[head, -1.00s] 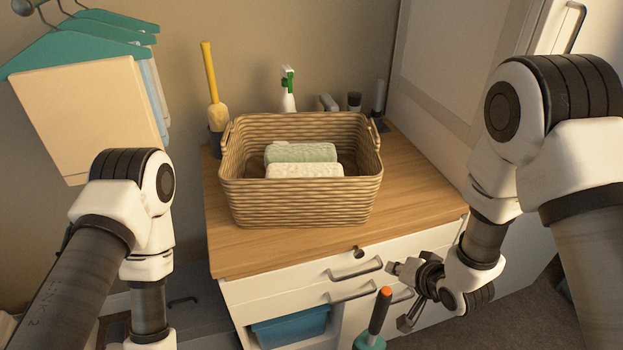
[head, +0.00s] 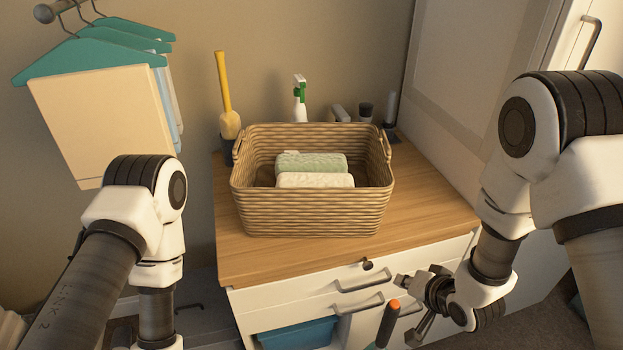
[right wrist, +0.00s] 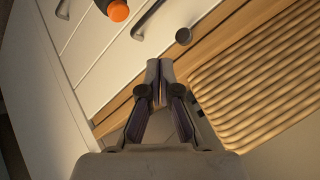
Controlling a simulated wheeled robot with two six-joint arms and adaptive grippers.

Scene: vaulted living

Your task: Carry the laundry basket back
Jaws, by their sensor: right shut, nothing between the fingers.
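The woven laundry basket (head: 310,213) stands upright on the wooden top of a white cabinet. A green folded towel (head: 311,163) and a cream one (head: 316,180) lie in it. Its handles are at the left and right ends. My right gripper (head: 403,282) is in front of the cabinet's drawers, below and to the right of the basket, apart from it. In the right wrist view its fingers (right wrist: 160,75) are shut and empty, with the basket's ribbed side (right wrist: 255,85) at the right. My left arm comes in at the left; its gripper is out of view.
Behind the basket stand a yellow-handled brush (head: 227,105), a spray bottle (head: 299,100) and several small items. Drawer handles (head: 360,304) and an orange-tipped dark handle (head: 389,322) are near my right gripper. The wooden top (head: 430,213) is bare to the basket's right. Hangers with cloths (head: 100,125) hang at left.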

